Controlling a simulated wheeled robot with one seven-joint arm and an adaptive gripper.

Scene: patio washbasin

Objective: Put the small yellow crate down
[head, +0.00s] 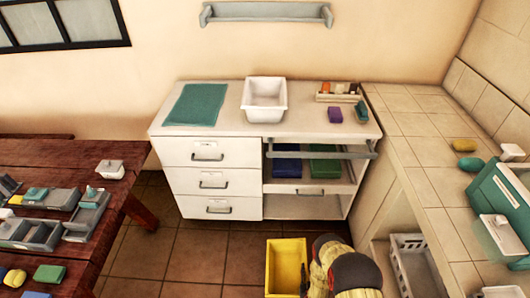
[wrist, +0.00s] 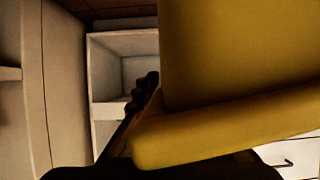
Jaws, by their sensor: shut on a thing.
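The small yellow crate (head: 286,262) is at the bottom centre of the head view, in front of the white cabinet and above the tiled floor. Its open top faces up and it looks empty. My gripper, partly hidden behind my arm in the head view, is at the crate's right side. In the wrist view the crate (wrist: 240,55) fills the upper right, very close, with its thick rim crossing below. A dark finger of my gripper (wrist: 140,110) lies against the crate's edge; my gripper is shut on it. The other finger is hidden.
The white cabinet (head: 212,153) has a basin (head: 265,99), green mat (head: 196,104) and small tray (head: 339,97) on top. Its right shelves hold folded cloths (head: 324,166). A cluttered wooden table (head: 80,152) stands left. A tiled counter (head: 425,170) runs along the right, with a white crate (head: 412,262) below.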

